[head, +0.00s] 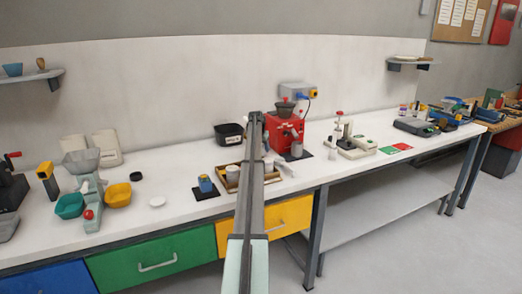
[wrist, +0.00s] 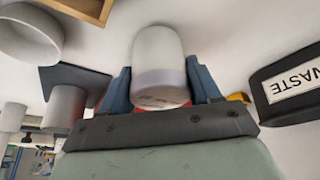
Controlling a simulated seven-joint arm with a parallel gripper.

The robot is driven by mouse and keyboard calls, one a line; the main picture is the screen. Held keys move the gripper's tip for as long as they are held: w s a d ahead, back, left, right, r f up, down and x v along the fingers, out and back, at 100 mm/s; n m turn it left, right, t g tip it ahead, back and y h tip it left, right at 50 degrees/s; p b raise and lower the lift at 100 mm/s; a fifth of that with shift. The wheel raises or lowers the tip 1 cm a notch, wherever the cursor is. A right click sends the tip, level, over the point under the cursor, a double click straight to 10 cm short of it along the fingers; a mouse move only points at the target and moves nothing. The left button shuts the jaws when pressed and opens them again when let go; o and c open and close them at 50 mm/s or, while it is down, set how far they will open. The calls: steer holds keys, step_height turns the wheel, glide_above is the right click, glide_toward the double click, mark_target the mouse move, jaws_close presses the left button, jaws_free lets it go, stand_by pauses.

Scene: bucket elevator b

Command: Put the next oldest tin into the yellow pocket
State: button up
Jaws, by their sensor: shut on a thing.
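My gripper (wrist: 160,74) is shut on a pale grey tin (wrist: 160,50), with one blue finger on each side of it. The tin's rounded end and a darker band show; faint marks on the band are too small to read. In the head view my arm hides most of the gripper and the held tin. A shallow tray (head: 223,184) with pale tins (head: 233,172) stands partly behind my arm. A yellow pocket-like bucket (head: 118,195) sits at the left beside a teal bucket (head: 69,206); I cannot tell whether it is the task's pocket.
A black waste bin (head: 229,133) stands behind the tray and shows in the wrist view (wrist: 290,88). A red machine (head: 284,131) stands right of my arm.

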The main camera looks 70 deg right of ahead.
step_height(320, 180, up, 8)
steer(key=shift+w+f, duration=0.1)
steer(key=shift+w+a+r, duration=0.25)
steer(key=shift+w+r, duration=0.25)
steer(key=shift+r, duration=0.05)
steer(key=shift+w+a+r, duration=0.25)
steer(key=shift+w+r, duration=0.25)
steer(key=w+a+n+t+y, duration=0.2)
steer(key=w+a+n, duration=0.1)
steer(key=a+n, duration=0.7)
steer(key=w+a+n+t+y, duration=0.35)
steer(key=a+n, duration=0.45)
steer(key=a, duration=0.5)
steer(key=shift+g+h, duration=0.45)
steer(key=shift+f, duration=4.6)
steer(key=shift+f, duration=0.1)
steer(key=o, duration=1)
